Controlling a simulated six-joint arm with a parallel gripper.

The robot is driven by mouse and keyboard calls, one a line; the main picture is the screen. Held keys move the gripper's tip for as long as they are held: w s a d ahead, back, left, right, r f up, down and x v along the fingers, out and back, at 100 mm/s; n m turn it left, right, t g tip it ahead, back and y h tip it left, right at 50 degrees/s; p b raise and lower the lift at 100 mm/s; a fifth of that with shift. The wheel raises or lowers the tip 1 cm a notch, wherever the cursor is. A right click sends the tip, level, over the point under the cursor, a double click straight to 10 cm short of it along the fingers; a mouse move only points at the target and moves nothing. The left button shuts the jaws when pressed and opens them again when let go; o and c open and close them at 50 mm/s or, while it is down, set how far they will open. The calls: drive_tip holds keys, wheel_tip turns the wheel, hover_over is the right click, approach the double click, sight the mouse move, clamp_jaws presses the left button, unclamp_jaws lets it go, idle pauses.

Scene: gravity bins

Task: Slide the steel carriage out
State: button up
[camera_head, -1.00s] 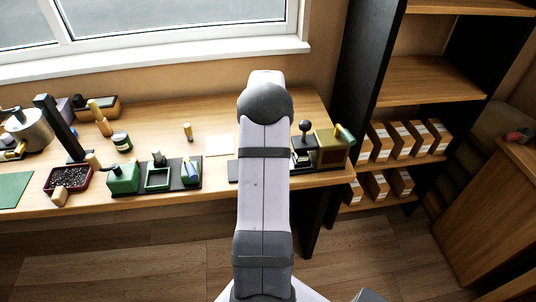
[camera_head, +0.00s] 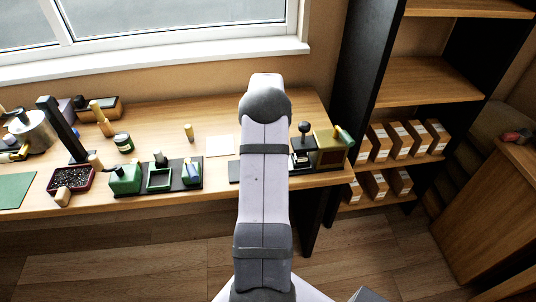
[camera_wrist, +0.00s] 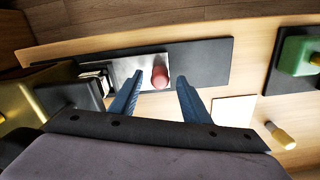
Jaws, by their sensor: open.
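The steel carriage (camera_wrist: 127,68) is a flat bright plate with an upright red knob (camera_wrist: 160,76), lying on a long dark base plate (camera_wrist: 205,62) in the wrist view. My gripper (camera_wrist: 160,79) is open, its two blue fingers pointing toward the carriage. The red knob shows between the fingertips in the picture, with a gap on either side. I cannot tell how far above the knob the fingertips are. In the head view my arm hides my gripper and most of the carriage.
A brass-coloured block (camera_head: 331,150) and a black ball-topped lever (camera_head: 304,127) stand at the bench's right end. The wrist view shows the brass block (camera_wrist: 28,92) at left. A pale square (camera_wrist: 233,110), a yellow-topped peg (camera_wrist: 280,136) and a green block (camera_wrist: 298,55) lie right.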

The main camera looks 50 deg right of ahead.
drive_tip(key=shift+f, duration=1.2)
drive_tip(key=shift+c, duration=0.6)
clamp_jaws()
hover_over(235, 170)
drive_tip(key=shift+s+d+r+b, duration=0.1)
drive_tip(key=shift+s+b, duration=0.05)
drive_tip(key=shift+b, duration=0.2)
drive_tip(key=shift+o, duration=0.6)
unclamp_jaws()
